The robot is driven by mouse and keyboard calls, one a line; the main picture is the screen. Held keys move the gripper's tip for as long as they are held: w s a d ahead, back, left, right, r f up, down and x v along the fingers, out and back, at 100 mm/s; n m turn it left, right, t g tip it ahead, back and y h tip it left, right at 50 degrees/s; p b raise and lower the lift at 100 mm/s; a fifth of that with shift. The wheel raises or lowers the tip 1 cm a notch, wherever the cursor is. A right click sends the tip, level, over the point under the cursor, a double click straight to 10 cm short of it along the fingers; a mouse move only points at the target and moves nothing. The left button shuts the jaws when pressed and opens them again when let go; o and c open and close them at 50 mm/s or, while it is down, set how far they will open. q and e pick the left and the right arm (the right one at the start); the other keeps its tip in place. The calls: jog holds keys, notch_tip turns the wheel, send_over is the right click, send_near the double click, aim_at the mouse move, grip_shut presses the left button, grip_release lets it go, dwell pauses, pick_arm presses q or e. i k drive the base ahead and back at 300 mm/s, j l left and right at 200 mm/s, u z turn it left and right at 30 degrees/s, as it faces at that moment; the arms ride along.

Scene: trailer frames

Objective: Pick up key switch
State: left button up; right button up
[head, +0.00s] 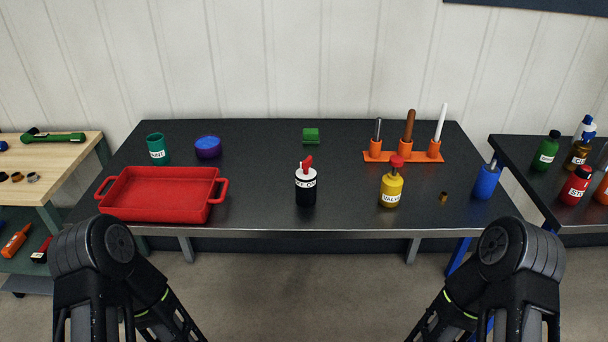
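The key switch appears to be the upright cylinder (306,190) with a black body, a white upper band with small dark lettering and a red key-like top. It stands near the front edge of the dark table (265,185), a little left of the table's middle. Nothing touches it. My two arms show at the bottom left and bottom right, in front of the table. Neither gripper can be seen.
A red tray (218,212) stands to the left, and a yellow valve bottle (391,190) to the right. Behind are a green block (311,135) and an orange tool rack (405,156). A blue container (486,183) stands at the right edge. The surface around the switch is clear.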

aim_at(305, 185)
jog(key=i+l, duration=0.1)
jog(key=l, duration=0.35)
jog(key=i+l, duration=0.1)
jog(key=l, duration=0.35)
jog(key=i+l, duration=0.1)
jog(key=l, duration=0.35)
jog(key=i+l, duration=0.1)
jog(key=l, duration=0.3)
